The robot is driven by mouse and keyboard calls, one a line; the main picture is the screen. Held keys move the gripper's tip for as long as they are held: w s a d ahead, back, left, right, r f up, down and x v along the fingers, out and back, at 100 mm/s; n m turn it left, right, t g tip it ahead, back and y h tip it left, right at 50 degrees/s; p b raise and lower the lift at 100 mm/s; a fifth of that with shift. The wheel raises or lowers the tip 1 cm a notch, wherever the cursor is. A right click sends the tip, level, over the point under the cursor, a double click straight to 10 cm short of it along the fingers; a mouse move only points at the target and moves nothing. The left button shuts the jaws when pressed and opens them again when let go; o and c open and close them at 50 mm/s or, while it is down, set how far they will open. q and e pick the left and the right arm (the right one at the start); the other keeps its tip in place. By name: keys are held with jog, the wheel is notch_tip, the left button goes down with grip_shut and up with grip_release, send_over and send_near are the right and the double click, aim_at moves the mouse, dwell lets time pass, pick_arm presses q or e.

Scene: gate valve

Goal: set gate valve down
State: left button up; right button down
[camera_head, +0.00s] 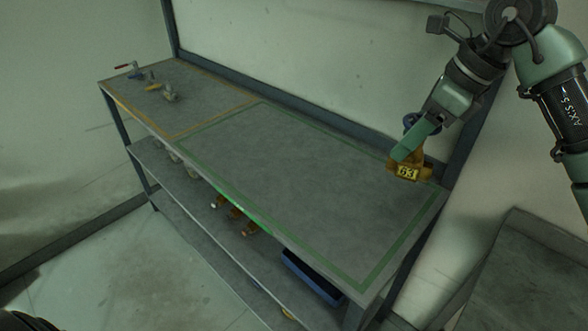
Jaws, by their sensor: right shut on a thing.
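The gate valve (407,172) is a brass-coloured body with a yellow tag marked 63 and a blue handwheel partly hidden behind my gripper. My right gripper (408,147) comes down from the upper right and is shut on the gate valve. The valve is at the right end of the workbench (290,180), near its back edge and over the green-outlined area. I cannot tell whether the valve touches the bench top. My left gripper is not in view.
The green-outlined area is otherwise bare. Several valves (169,93) stand in the orange-outlined area at the far left, one with a red handle. Lower shelves hold several fittings (236,213) and a blue bin (309,278). A wall backs the bench.

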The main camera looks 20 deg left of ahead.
jog(key=w+a+r+m+t, duration=0.1)
jog(key=a+r+m, duration=0.2)
jog(key=shift+h, duration=0.3)
notch_tip(320, 180, down, 20)
jog(key=p, duration=0.3)
jog(key=shift+r, duration=0.15)
jog(key=shift+f, duration=0.3)
jog(key=c, duration=0.9)
grip_release()
jog(key=shift+f, duration=0.25)
jog(key=o, duration=0.5)
jog(key=shift+r, duration=0.1)
jog(key=shift+c, duration=0.2)
jog(key=shift+r, duration=0.1)
